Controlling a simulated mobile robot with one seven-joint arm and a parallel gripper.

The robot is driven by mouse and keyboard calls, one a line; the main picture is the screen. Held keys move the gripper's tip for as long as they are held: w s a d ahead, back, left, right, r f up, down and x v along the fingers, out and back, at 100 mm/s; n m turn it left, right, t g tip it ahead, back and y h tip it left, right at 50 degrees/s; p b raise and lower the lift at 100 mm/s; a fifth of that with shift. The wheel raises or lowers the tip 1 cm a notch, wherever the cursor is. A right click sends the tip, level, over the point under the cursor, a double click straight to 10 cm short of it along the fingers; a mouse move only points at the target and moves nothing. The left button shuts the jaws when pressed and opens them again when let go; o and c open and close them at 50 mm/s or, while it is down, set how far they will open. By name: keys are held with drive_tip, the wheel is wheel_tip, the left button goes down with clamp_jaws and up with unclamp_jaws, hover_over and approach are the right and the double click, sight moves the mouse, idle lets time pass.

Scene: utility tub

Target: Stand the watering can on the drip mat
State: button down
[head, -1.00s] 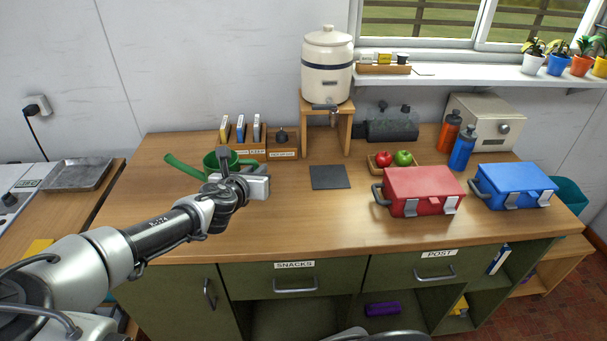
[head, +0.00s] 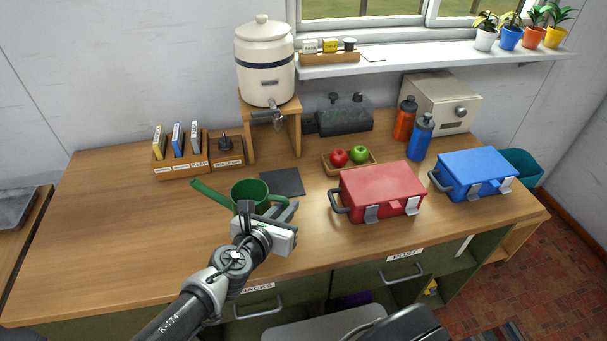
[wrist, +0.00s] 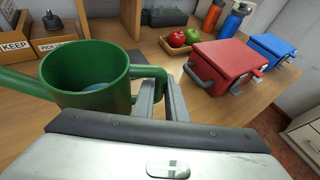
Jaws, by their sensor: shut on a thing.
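The green watering can (head: 248,196) is upright, its long spout pointing left. In the wrist view the can (wrist: 85,75) is open at the top, with something pale blue inside. My gripper (head: 286,211) is shut on the can's handle; in the wrist view its fingers (wrist: 162,102) close around the handle at the can's right side. The drip mat (head: 283,182), a flat dark square, lies on the counter in front of the dispenser stand. The can appears just in front and left of the mat, partly overlapping its near corner in the head view. The gap beneath the can is unclear.
The cream dispenser (head: 265,62) stands on a wooden stand (head: 291,134) behind the mat, tap forward. A red box (head: 382,188) and a fruit tray (head: 350,168) are to the right. Wooden card holders (head: 182,164) stand at the back left. The left counter is clear.

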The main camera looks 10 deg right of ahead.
drive_tip(key=w+d+b, duration=0.2)
drive_tip(key=w+d, duration=0.1)
drive_tip(key=w, duration=0.1)
drive_tip(key=w+d+b, duration=0.2)
drive_tip(key=w+d, duration=0.1)
drive_tip(key=w, duration=0.1)
drive_tip(key=w+d+b, duration=0.2)
drive_tip(key=w+d, duration=0.1)
drive_tip(key=w, duration=0.2)
drive_tip(key=shift+w+f, duration=0.1)
drive_tip(key=f+b, duration=0.2)
drive_tip(key=b, duration=0.1)
drive_tip(key=f+b, duration=0.1)
drive_tip(key=b, duration=0.1)
drive_tip(key=shift+w+d+f, duration=0.25)
drive_tip(key=shift+w+f, duration=0.05)
drive_tip(key=shift+r, duration=0.1)
drive_tip(key=c, duration=2.2)
unclamp_jaws()
drive_tip(key=o, duration=0.4)
drive_tip(key=shift+o, duration=0.2)
